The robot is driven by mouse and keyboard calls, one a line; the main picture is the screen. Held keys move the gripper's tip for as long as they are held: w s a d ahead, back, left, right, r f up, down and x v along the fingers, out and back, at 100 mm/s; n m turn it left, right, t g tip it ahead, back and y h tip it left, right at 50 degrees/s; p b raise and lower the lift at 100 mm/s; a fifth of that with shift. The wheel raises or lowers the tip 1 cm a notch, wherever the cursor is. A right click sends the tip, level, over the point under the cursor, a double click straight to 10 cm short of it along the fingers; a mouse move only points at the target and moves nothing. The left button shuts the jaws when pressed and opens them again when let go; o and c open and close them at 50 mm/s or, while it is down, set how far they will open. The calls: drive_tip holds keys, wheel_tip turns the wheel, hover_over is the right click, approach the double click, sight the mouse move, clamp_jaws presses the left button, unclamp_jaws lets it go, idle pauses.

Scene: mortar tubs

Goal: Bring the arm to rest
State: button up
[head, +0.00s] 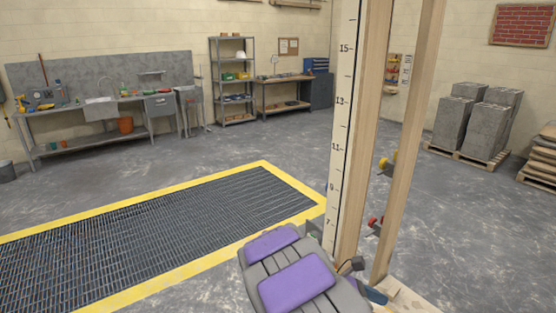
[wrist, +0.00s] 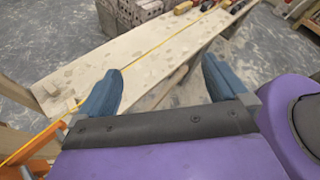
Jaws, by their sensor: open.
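My gripper (wrist: 162,80) shows in the wrist view with its two blue fingers wide apart and nothing between them. Beyond the fingers is a pale, spattered plank (wrist: 135,62) with a yellow line running along it. Whether the fingers touch the plank cannot be told, but a gap seems to show. In the head view my purple and grey arm is at the bottom middle, and the gripper cannot be made out clearly there.
A wooden post with a numbered scale (head: 345,120) stands close by my arm. A floor grating with a yellow border (head: 150,205) lies at left. Grey blocks (head: 455,122) stand on a pallet at right. A sink bench (head: 100,107) and shelves (head: 235,85) line the back wall. Open floor lies between.

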drive_tip(key=s+a+r+m+y, duration=0.1)
drive_tip(key=s+r+m+y, duration=0.1)
drive_tip(key=s+m+y, duration=0.6)
drive_tip(key=s+a+r+m+y, duration=0.15)
drive_tip(key=s+m, duration=0.45)
drive_tip(key=s, duration=0.6)
drive_tip(key=s+a+m+t+y, duration=0.1)
drive_tip(key=s+a+m+y, duration=0.2)
drive_tip(key=s+a+m, duration=0.2)
drive_tip(key=shift+s+a+y, duration=0.35)
drive_tip(key=shift+s+a, duration=0.75)
